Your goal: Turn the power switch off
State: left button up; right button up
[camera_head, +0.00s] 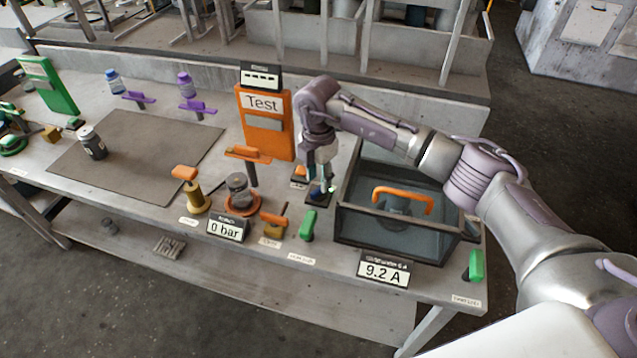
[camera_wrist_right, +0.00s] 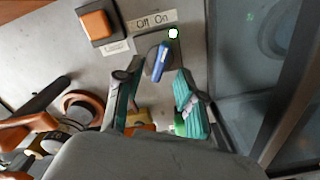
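The power switch shows in the right wrist view as a blue lever (camera_wrist_right: 161,60) on a dark plate. It sits below an "Off On" label (camera_wrist_right: 152,21), and its upper end leans slightly to the right, toward the On side. A round white lamp (camera_wrist_right: 173,33) is lit beside it. My right gripper (camera_wrist_right: 157,80) is open, with one finger on each side of the lever; I cannot tell whether either finger touches it. In the head view my right gripper (camera_head: 320,184) points down over the switch plate and hides most of it. My left gripper is not in view.
A grey bin (camera_head: 345,238) with an orange-handled part (camera_head: 403,196) stands right of the switch. A display (camera_head: 383,270) reads 9.2 A. The orange Test panel (camera_head: 265,123), an orange button (camera_wrist_right: 97,22), a green handle (camera_head: 307,225) and a gauge reading 0 bar (camera_head: 228,229) are nearby.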

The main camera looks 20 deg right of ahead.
aim_at(318, 188)
notch_tip(318, 188, down, 2)
jog(key=shift+s+f, duration=0.1)
jog(key=shift+f, duration=0.65)
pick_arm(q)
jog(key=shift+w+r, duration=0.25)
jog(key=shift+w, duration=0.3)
pick_arm(e)
grip_shut()
